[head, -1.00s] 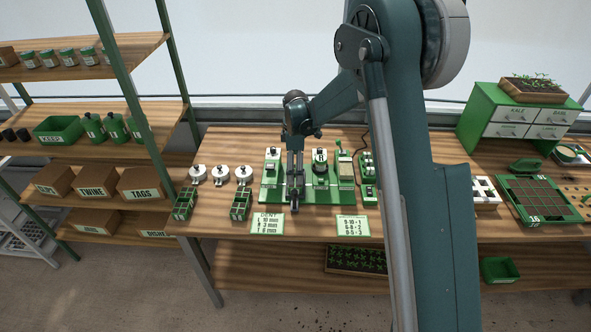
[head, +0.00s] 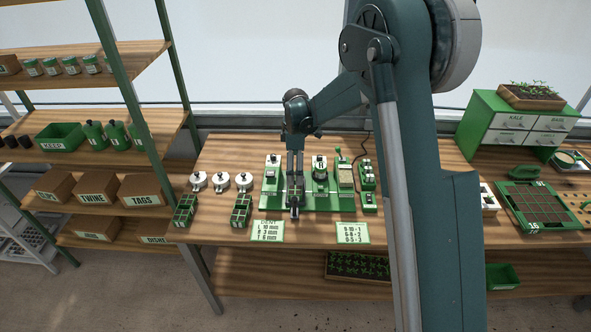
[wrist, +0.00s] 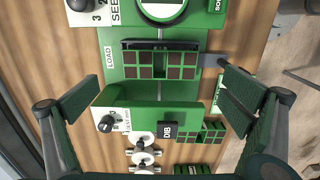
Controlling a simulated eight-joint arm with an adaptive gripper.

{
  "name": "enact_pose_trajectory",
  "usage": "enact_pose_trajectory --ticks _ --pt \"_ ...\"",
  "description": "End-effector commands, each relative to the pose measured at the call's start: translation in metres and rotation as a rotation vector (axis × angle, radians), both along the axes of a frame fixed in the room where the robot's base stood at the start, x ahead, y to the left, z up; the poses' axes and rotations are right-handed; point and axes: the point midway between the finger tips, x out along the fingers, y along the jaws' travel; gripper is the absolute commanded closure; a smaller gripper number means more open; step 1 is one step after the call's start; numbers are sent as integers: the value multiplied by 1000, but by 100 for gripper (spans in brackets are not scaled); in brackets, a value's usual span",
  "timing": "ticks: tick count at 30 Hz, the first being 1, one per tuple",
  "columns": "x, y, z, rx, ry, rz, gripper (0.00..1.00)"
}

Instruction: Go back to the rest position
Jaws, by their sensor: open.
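My gripper (head: 294,212) points down over the front of the green seeder machine (head: 272,192) on the bench. In the wrist view its two fingers stand wide apart (wrist: 160,98), with nothing between them. Below them in the wrist view lies a green block of dark soil-filled cells (wrist: 160,66) at the spot marked LOAD. A black DIB key (wrist: 169,130) and a black knob (wrist: 107,124) show nearer the gripper. My arm hides part of the bench to the right of the machine in the head view.
Two label cards (head: 267,231) lie in front. A green tray of cells (head: 538,206) and a drawer cabinet (head: 517,124) stand at right, a shelf at left.

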Motion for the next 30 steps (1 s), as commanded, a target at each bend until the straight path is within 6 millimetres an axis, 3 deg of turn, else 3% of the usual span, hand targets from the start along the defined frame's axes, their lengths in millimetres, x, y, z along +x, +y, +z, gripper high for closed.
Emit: enact_pose_trajectory --ticks 17,23,30 --pt "-1 -2 3 1 -4 -9 0" --pt "-9 -12 19 6 -19 -52 0" --pt "-27 -33 54 19 -55 -148 0"
